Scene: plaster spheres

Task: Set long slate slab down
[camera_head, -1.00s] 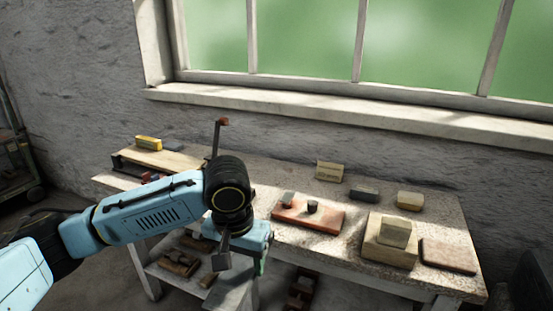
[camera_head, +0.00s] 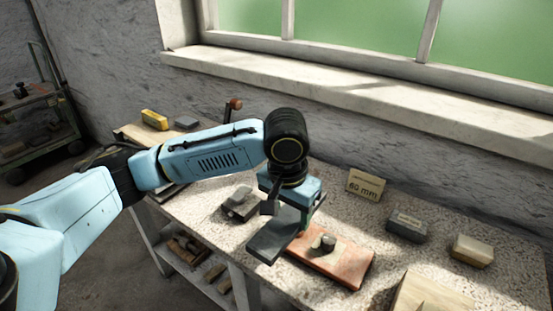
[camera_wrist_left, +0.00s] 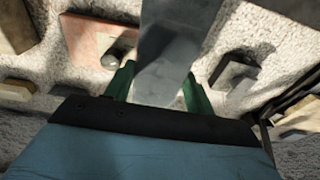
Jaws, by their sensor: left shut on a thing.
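The long slate slab (camera_head: 272,240) is dark grey and flat, gripped near one end, with its other end pointing to the lower left in the head view. My left gripper (camera_head: 304,214) is shut on it. In the left wrist view the slab (camera_wrist_left: 178,58) runs away between the green fingers (camera_wrist_left: 158,88). The slab hangs beside the reddish board (camera_head: 340,265), partly in front of it. I cannot tell whether it touches the bench (camera_head: 215,200). My right gripper is out of view.
A grey block (camera_head: 240,204) lies left of the slab. A "60 mm" block (camera_head: 365,186), a dark block (camera_head: 407,226), a tan block (camera_head: 471,250) and a beige block (camera_head: 430,293) stand to the right.

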